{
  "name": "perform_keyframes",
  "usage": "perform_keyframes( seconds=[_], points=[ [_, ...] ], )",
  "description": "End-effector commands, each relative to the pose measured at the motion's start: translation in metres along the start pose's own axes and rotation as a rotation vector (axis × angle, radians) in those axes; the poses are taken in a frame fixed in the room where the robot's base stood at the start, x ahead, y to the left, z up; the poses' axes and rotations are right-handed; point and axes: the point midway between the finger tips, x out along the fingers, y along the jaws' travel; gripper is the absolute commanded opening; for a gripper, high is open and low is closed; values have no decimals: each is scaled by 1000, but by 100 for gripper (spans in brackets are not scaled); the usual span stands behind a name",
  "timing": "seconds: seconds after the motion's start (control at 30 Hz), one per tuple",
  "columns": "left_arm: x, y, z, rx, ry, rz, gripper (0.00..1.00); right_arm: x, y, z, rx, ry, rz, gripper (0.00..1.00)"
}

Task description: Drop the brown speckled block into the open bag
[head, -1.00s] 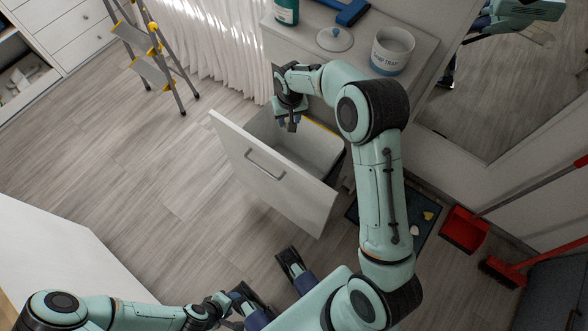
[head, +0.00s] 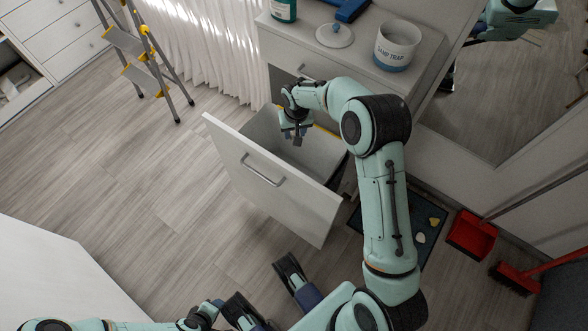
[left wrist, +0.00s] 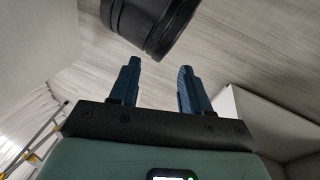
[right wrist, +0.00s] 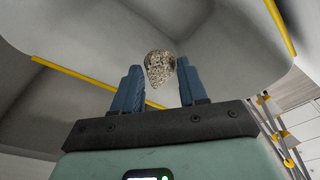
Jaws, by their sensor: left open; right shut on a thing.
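The brown speckled block (right wrist: 160,68) is between the fingertips of my right gripper (right wrist: 160,85) in the right wrist view. That gripper is shut on it. In the head view my right gripper (head: 297,138) points down over the mouth of the open grey bag (head: 318,157); the block cannot be made out there. The bag is inside a pulled-out white drawer (head: 240,185). Its grey wall (right wrist: 225,40) and yellow edging (right wrist: 90,80) show in the right wrist view. My left gripper (left wrist: 157,88) is open and empty over the floor.
A cabinet top holds a sand trap pot (head: 397,47), a lid (head: 334,36) and a teal container (head: 283,10). A stepladder (head: 150,60) stands at upper left. A red dustpan (head: 472,235) and a brush (head: 515,278) lie at right. The floor left of the drawer is clear.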

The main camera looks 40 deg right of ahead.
Motion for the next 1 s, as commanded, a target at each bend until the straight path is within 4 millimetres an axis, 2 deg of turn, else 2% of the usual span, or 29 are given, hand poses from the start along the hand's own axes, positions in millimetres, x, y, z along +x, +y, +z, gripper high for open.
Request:
perform_keyframes(
  seconds=[0.33,0.37,0.4,0.43,0.77,0.87,1.0],
  points=[
    [3,-1,-5,-1,14,0,47,4,0,1,0,0,-1,13],
    [3,-1,-5,-1,14,0,47,4,0,1,0,0,-1,52],
    [3,-1,-5,-1,14,0,47,4,0,1,0,0,-1,65],
    [3,-1,-5,-1,14,0,47,4,0,0,0,0,-1,72],
    [2,0,-4,-1,11,0,47,1,0,0,1,1,-1,72],
    [-1,0,0,0,2,0,47,-9,0,0,1,2,-1,72],
    [-9,3,9,3,-25,2,47,-37,0,-1,1,5,-2,72]
  ],
)
